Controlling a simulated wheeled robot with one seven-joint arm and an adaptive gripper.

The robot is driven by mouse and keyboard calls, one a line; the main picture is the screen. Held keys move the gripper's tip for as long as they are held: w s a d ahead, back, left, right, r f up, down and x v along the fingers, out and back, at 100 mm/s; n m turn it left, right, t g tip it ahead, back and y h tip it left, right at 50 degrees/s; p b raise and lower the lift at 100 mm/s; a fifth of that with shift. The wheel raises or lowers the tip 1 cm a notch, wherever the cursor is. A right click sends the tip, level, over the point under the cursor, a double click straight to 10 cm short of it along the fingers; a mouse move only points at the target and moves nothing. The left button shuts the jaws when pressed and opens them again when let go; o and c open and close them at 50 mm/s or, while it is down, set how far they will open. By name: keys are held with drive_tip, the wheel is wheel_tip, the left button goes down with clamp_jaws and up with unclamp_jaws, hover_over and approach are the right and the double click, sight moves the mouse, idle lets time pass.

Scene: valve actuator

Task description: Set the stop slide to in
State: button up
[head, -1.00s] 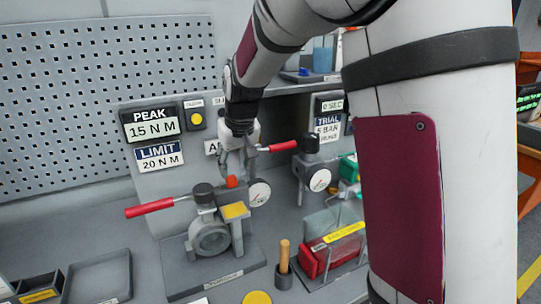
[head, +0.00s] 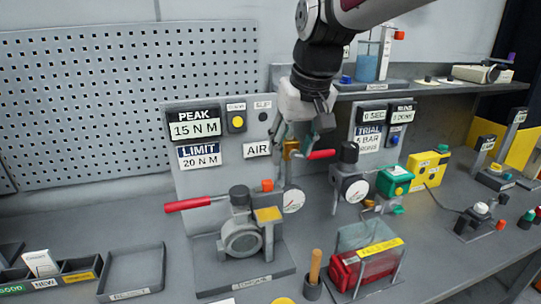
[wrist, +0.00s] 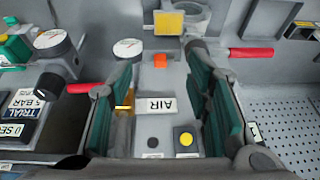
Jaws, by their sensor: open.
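The valve actuator (head: 243,238) stands on a grey base plate, with a red lever (head: 187,203) pointing left. My gripper (head: 298,150) is open and hangs above and behind the actuator, in front of the AIR label (head: 257,149). In the wrist view its green-padded fingers (wrist: 162,80) are apart with nothing held between them.
A red item in a clear holder (head: 367,262) and a wooden-handled tool (head: 315,267) are in front. Trays (head: 135,273) lie left.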

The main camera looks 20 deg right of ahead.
drive_tip(key=s+r, duration=0.1)
drive_tip(key=s, duration=0.9)
drive_tip(key=shift+a+r, duration=0.15)
drive_tip(key=shift+r, duration=0.25)
